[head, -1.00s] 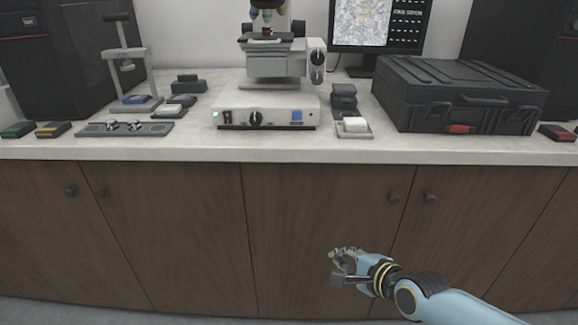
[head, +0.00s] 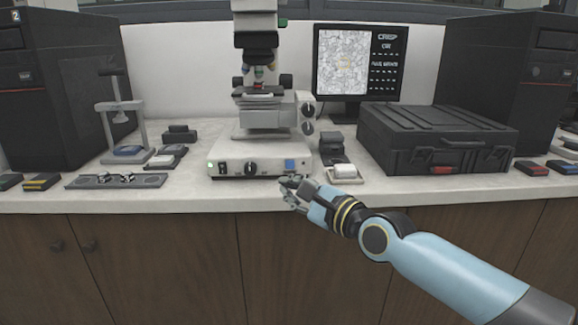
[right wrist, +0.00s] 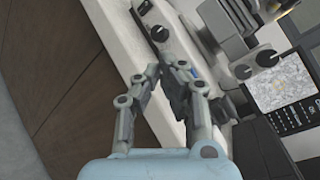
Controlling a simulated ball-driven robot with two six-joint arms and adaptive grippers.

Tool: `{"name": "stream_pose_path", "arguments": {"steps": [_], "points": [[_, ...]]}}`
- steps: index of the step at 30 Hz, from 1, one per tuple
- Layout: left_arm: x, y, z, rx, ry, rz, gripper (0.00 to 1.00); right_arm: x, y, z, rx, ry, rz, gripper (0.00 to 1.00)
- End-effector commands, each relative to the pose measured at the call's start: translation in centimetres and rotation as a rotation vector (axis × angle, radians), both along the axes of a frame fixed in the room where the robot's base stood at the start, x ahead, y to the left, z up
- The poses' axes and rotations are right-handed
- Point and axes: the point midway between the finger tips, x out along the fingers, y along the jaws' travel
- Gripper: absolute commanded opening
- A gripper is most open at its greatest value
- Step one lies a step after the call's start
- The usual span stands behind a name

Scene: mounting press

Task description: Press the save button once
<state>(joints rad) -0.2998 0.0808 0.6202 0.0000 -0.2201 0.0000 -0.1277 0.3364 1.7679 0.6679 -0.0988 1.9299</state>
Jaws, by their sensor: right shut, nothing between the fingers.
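The microscope (head: 262,130) stands on the counter, and its white base has a front panel with a green light, a black knob and a blue square button (head: 290,164). No label on the button is readable. My right gripper (head: 289,183) is shut and empty, just in front of and below the blue button, apparently apart from it. In the right wrist view the shut fingertips (right wrist: 162,68) are near the base's front panel, and a bit of the blue button (right wrist: 195,72) shows beside a finger, mostly hidden. My left gripper is out of view.
A small white-topped tray (head: 345,173) and a black block (head: 331,149) sit right of the base. A large black case (head: 435,140) lies farther right, before the monitor (head: 358,62). A metal plate (head: 116,181) lies left.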

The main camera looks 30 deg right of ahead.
Motion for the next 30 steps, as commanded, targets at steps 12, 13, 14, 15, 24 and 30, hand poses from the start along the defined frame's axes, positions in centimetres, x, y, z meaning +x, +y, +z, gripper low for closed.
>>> {"name": "stream_pose_path", "arguments": {"steps": [12, 13, 14, 15, 24, 30], "points": [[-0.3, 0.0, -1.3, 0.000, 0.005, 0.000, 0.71, 1.8, -1.1, -0.3, -0.003, -0.002, -0.001, 0.00], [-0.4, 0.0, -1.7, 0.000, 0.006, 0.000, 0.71, 2.1, -1.3, -0.4, -0.003, -0.001, 0.000, 0.00], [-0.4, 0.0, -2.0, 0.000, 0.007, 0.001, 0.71, 2.5, -1.5, -0.4, -0.003, 0.000, 0.000, 0.00], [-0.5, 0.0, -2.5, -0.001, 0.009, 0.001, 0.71, 3.0, -1.9, -0.5, -0.004, 0.000, 0.000, 0.00], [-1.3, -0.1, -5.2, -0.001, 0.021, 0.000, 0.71, 6.3, -3.9, -0.5, -0.001, 0.001, -0.001, 0.00], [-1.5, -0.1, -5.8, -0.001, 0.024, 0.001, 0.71, 7.3, -4.5, -0.2, -0.001, 0.001, 0.000, 0.00]]}}
